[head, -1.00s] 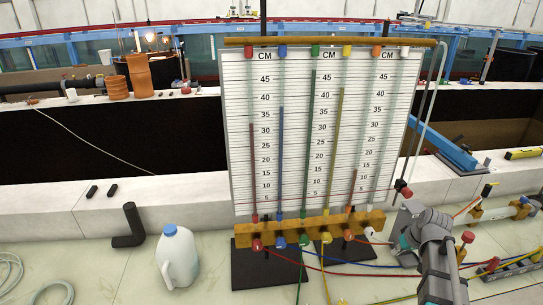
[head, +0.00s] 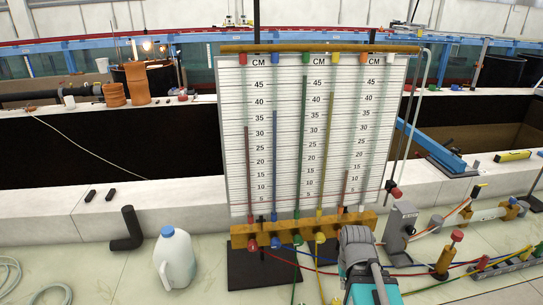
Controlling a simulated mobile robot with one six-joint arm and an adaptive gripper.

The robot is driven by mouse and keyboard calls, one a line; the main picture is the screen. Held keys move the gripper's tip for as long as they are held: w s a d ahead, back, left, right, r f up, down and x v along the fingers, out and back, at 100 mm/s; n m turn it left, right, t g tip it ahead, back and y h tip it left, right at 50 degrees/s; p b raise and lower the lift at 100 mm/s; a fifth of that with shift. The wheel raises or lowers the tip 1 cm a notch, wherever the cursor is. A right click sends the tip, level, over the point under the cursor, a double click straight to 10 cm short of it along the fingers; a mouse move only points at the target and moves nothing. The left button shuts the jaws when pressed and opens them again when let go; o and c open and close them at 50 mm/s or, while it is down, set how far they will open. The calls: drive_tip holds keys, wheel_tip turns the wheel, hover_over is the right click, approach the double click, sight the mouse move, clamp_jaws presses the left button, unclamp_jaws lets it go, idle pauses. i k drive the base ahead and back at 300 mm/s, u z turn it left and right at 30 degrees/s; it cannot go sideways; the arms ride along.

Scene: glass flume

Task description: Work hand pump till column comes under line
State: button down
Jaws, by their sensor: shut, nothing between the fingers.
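The white gauge board (head: 236,200) stands upright with several coloured columns. The red, blue, green and yellow columns stand high; the orange column (head: 346,188) is short, its top near 15. A thin red line crosses the board low down, near 5, and the orange top is above it. A brass cylinder with a red knob (head: 457,236), apparently the hand pump, stands on the floor right of the board. My arm's grey and teal wrist part shows at the lower middle, left of this pump and apart from it in the picture. My gripper's fingers are hidden beyond it.
A grey box (head: 400,228) stands between my arm and the pump. Coloured hoses (head: 420,273) run over the floor. A white jug (head: 175,259) and a black elbow pipe (head: 127,230) are at left. A row of valves (head: 500,263) lies at right. The left floor is mostly clear.

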sight(456, 236)
drive_tip(key=z, duration=0.5)
drive_tip(key=k, duration=1.35)
drive_tip(key=z, duration=0.85)
drive_tip(key=i, duration=1.3)
drive_tip(key=u, duration=0.45)
drive_tip(key=i, duration=0.45)
drive_tip(key=u, duration=0.55)
